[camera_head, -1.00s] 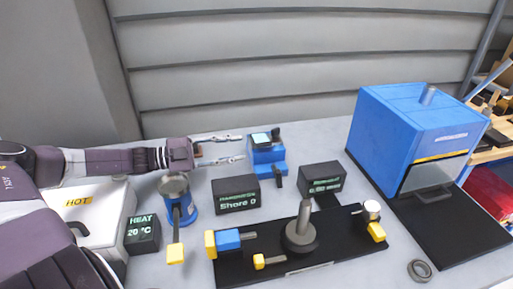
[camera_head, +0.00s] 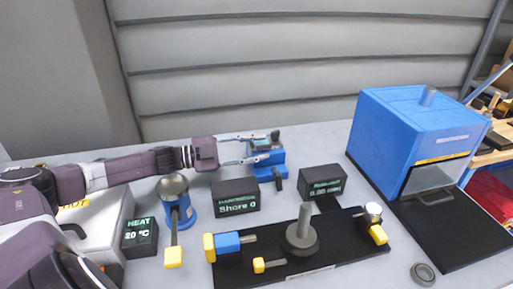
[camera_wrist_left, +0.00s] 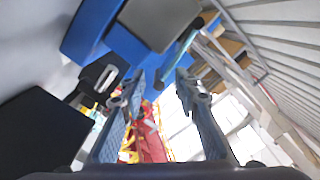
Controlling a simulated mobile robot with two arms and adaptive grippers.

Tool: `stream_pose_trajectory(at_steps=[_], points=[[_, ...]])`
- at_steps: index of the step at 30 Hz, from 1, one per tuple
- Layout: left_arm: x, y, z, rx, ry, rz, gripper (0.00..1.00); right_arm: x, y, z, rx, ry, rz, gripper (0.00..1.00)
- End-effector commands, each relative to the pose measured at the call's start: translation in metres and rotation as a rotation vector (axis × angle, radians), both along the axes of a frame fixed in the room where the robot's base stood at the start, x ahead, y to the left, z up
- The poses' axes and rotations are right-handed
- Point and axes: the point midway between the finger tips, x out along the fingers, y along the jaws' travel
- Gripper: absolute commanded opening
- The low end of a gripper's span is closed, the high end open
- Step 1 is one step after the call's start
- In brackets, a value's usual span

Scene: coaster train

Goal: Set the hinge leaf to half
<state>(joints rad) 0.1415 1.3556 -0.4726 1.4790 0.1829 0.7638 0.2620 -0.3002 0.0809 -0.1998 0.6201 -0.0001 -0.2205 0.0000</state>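A small blue device (camera_head: 268,158) stands at the back of the bench, with a grey top plate and a dark knob (camera_head: 275,134). I cannot tell for certain which part is the hinge leaf. My left gripper (camera_head: 250,149) reaches in from the left, its two fingers apart, tips at the device's left side. In the left wrist view, the open fingers (camera_wrist_left: 168,82) point at the blue body (camera_wrist_left: 90,30) and grey plate (camera_wrist_left: 160,20). A thin teal strip (camera_wrist_left: 180,50) shows just beyond the tips; contact is unclear. My right gripper is out of view.
A black display (camera_head: 236,195) and a blue cylinder (camera_head: 176,205) stand in front of my left arm. A black fixture plate (camera_head: 345,250) with a grey post (camera_head: 302,230) lies at front. A blue oven-like box (camera_head: 405,135) stands at right.

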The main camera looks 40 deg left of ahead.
Motion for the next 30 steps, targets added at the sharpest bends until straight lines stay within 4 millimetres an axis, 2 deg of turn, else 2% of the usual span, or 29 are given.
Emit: stream_pose_trajectory(at_steps=[1, 9, 23, 30], points=[[0.0, 0.0, 0.0, 0.0, 0.0, 0.0, 0.29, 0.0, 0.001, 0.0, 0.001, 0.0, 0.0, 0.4], [0.0, 0.0, 0.0, 0.0, 0.0, 0.0, 0.0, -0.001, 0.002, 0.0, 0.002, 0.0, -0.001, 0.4], [-0.001, 0.0, 0.0, -0.008, 0.009, -0.001, 0.0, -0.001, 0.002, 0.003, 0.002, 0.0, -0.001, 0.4], [-0.002, -0.002, 0.009, -0.075, 0.068, -0.001, 0.0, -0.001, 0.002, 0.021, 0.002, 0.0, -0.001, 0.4]])
